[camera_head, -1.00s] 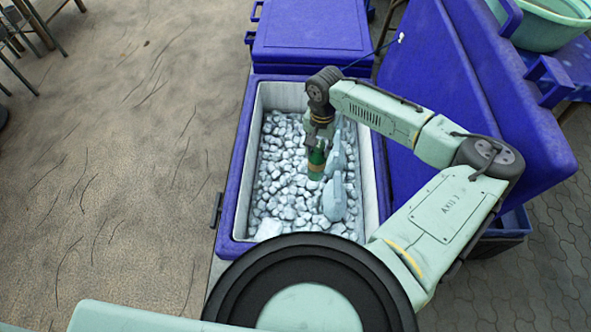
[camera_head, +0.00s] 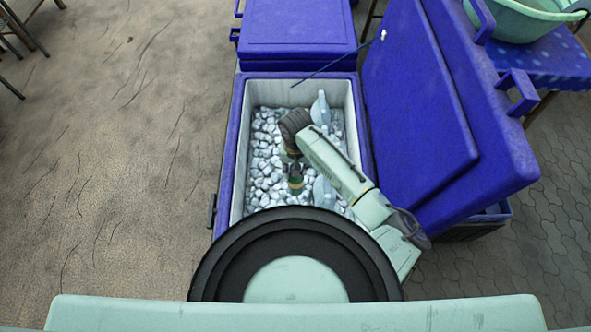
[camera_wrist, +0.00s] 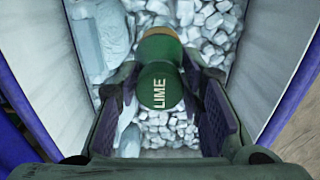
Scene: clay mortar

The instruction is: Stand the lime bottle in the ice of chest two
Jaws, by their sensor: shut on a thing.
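The lime bottle (camera_wrist: 160,88) is dark green with "LIME" on its end, seen from above in the wrist view. My gripper (camera_wrist: 166,106) has a finger on each side of it and is shut on it. In the head view, the bottle (camera_head: 296,183) hangs below my gripper (camera_head: 293,160), over the ice (camera_head: 262,175) in the open blue chest (camera_head: 229,150). It looks roughly upright. Whether its bottom touches the ice I cannot tell. I see no number on the chest.
Pale blue shapes lie in the ice, one at the back (camera_head: 320,108) and one right of the bottle (camera_head: 324,190). The open lid (camera_head: 425,110) leans at the right. A closed blue chest (camera_head: 298,35) stands behind. Ice left of the bottle is clear.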

